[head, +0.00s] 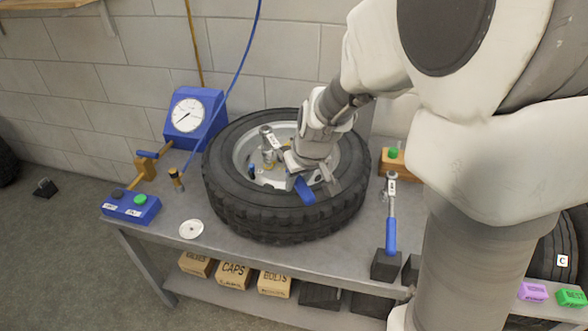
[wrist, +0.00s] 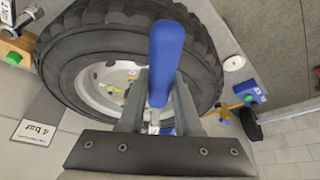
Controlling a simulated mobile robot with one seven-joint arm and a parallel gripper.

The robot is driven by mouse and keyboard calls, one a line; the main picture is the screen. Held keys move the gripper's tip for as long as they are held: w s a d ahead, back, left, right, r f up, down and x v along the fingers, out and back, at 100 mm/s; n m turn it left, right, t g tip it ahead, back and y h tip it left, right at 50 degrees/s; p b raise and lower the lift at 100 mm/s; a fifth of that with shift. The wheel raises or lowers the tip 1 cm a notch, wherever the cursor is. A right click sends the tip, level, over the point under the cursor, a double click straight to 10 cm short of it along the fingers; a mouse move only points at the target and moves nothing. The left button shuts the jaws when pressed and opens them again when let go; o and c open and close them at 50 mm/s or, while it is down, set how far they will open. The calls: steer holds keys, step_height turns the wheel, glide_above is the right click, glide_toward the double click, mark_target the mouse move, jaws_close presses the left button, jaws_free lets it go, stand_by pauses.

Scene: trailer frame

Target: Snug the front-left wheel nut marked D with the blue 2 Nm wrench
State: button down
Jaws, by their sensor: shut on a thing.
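A black tyre (head: 235,205) with a pale metal rim (head: 243,158) lies flat on the grey bench; it also shows in the wrist view (wrist: 75,60). My gripper (head: 300,172) is over the wheel and shut on a blue-handled wrench (head: 305,190). In the wrist view its blue handle (wrist: 166,60) sticks out between my fingers (wrist: 157,105). A silver tool head (head: 268,137), apparently this wrench's, stands over the rim, left of my gripper. I cannot tell whether it sits on a nut. The letter D cannot be read, and my gripper hides part of the hub.
Another blue-handled wrench (head: 391,225) rests at the bench's right. A blue gauge box (head: 192,118) with a hose stands behind left; a blue button box (head: 130,208) is at the left edge. A white disc (head: 191,229) lies in front. Labelled boxes (head: 234,275) fill the lower shelf.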

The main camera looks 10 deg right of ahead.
steer(key=shift+w+f+b, duration=0.1)
steer(key=shift+f+b, duration=0.25)
steer(key=shift+b, duration=0.05)
steer(key=shift+f+b, duration=0.65)
steer(key=shift+f, duration=0.2)
steer(key=c, duration=1.3)
jaws_free()
jaws_close()
steer(key=shift+a, duration=0.1)
